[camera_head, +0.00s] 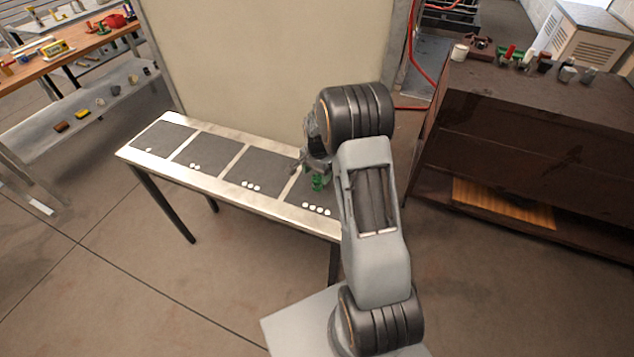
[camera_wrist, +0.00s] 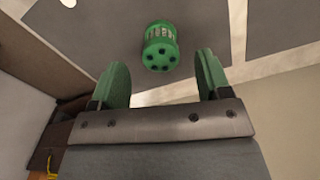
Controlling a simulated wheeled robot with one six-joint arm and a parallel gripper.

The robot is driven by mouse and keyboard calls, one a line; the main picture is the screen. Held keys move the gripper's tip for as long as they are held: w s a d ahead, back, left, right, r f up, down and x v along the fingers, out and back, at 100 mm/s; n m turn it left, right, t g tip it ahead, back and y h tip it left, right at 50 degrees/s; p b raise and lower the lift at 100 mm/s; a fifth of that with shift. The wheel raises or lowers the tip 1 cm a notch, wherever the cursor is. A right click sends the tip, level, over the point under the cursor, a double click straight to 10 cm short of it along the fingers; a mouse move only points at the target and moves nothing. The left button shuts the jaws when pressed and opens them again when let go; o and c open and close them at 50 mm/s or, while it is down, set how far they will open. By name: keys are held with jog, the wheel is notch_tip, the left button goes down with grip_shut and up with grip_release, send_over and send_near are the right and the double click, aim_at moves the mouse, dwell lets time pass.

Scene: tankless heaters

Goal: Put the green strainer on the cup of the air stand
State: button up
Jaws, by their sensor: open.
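The green strainer (camera_head: 318,183) is a small green cylinder on the dark pad marked with several white dots, at the right end of the narrow table. In the wrist view the green strainer (camera_wrist: 160,46) shows its end with dark holes and slots along its side. My gripper (camera_head: 308,165) is close to the strainer in the head view. In the wrist view my gripper (camera_wrist: 160,82) is open, its two green fingers apart and nothing between them; the strainer lies just beyond the fingertips, near the middle of the gap. I cannot make out the air stand or its cup.
The narrow table (camera_head: 130,153) has several dark pads with white dots and backs onto a tall pale panel (camera_head: 270,60). A dark brown cabinet (camera_head: 530,130) with small items on top stands at right. A wooden workbench (camera_head: 75,45) with tools is at far left.

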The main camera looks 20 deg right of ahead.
aim_at(317, 178)
jog(key=shift+w+d+f+p, duration=0.1)
jog(key=shift+f+p, duration=0.25)
jog(key=shift+f, duration=1.6)
jog(key=c, duration=1.1)
